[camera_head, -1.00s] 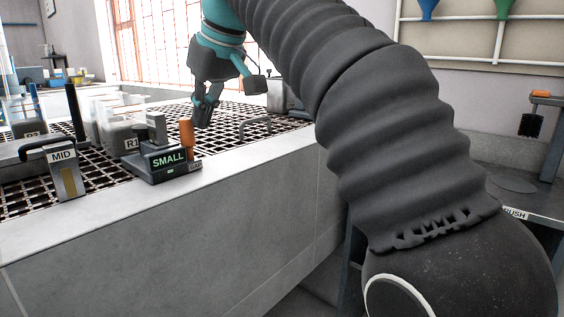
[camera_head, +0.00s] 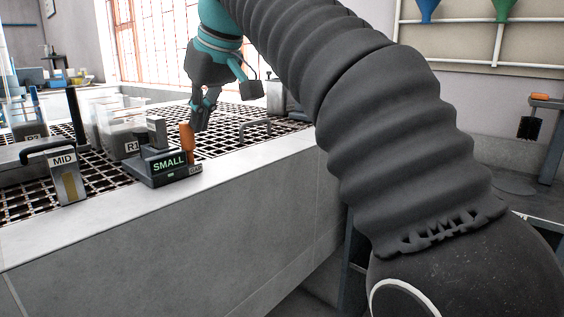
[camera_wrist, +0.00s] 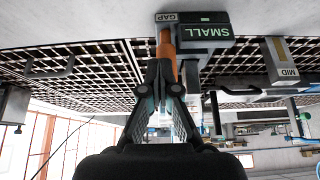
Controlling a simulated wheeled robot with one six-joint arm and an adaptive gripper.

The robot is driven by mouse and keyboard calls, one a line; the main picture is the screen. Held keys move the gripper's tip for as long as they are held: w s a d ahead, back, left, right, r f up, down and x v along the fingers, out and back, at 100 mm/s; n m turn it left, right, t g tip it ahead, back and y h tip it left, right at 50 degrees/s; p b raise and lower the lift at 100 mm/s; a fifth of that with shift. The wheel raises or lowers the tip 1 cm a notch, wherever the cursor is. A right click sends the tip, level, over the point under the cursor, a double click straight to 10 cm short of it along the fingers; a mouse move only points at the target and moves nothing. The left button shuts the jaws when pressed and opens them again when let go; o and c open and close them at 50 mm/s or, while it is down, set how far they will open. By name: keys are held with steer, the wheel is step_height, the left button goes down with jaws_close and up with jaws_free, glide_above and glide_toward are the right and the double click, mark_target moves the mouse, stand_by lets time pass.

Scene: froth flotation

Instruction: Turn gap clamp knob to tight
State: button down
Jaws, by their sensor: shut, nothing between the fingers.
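The orange gap clamp knob (camera_head: 187,142) stands upright at the right end of a dark block (camera_head: 160,178) marked SMALL and GAP, on the bench's front edge. The knob also shows in the wrist view (camera_wrist: 166,46), below the GAP label. My gripper (camera_head: 201,126) is shut and empty, beside and behind the knob. In the wrist view, its fingertips (camera_wrist: 162,76) overlap the knob's near end. I cannot tell whether they touch it.
A block marked MID (camera_head: 66,180) with a black handle stands to the left. Clear bins (camera_head: 122,130) stand behind on the dark grating (camera_head: 262,117). A grey bar handle (camera_head: 254,128) rises from the grating to the right.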

steer(key=shift+s+a+p, duration=0.4)
steer(key=shift+s+p, duration=0.15)
steer(key=shift+p, duration=0.3)
steer(key=shift+s+a+p, duration=0.15)
steer(key=shift+a+p, duration=0.15)
steer(key=shift+p, duration=0.15)
steer(key=shift+s, duration=0.1)
stand_by(0.4)
steer(key=shift+s+d+r+p, duration=0.15)
steer(key=shift+r+p, duration=0.65)
steer(key=shift+r, duration=0.7)
steer(key=shift+s+d+r+p, duration=0.1)
steer(key=shift+r+p, duration=0.65)
steer(key=shift+r, duration=0.7)
